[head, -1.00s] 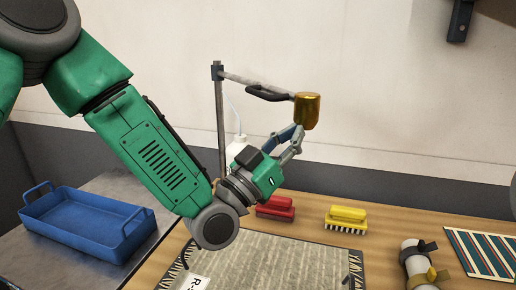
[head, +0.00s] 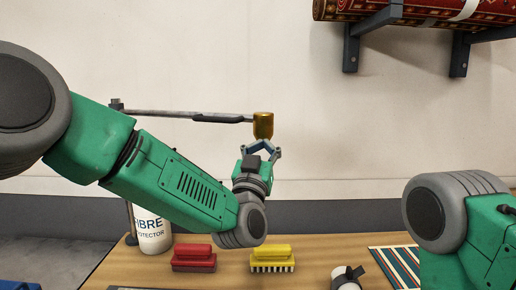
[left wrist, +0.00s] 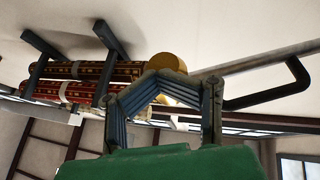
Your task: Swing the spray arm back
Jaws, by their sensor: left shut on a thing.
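The spray arm (head: 180,114) is a thin grey bar reaching right from an upright post (head: 129,225), with a dark handle (head: 222,118) along it. A brass spray head (head: 263,125) sits at its right end. My left gripper (head: 263,147) comes up from below and is shut on the spray head, the lower part of which is partly hidden by the fingers. In the left wrist view the brass head (left wrist: 167,63) shows behind the gripper's fingers (left wrist: 160,95), and the bar and dark handle (left wrist: 270,90) run right. My right gripper is out of view.
On the wooden bench stand a white bottle (head: 152,232), a red brush (head: 194,259) and a yellow brush (head: 272,258). A striped rug piece (head: 394,266) lies at right. Rolled rugs (head: 420,10) rest on a wall rack above. The wall behind is clear.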

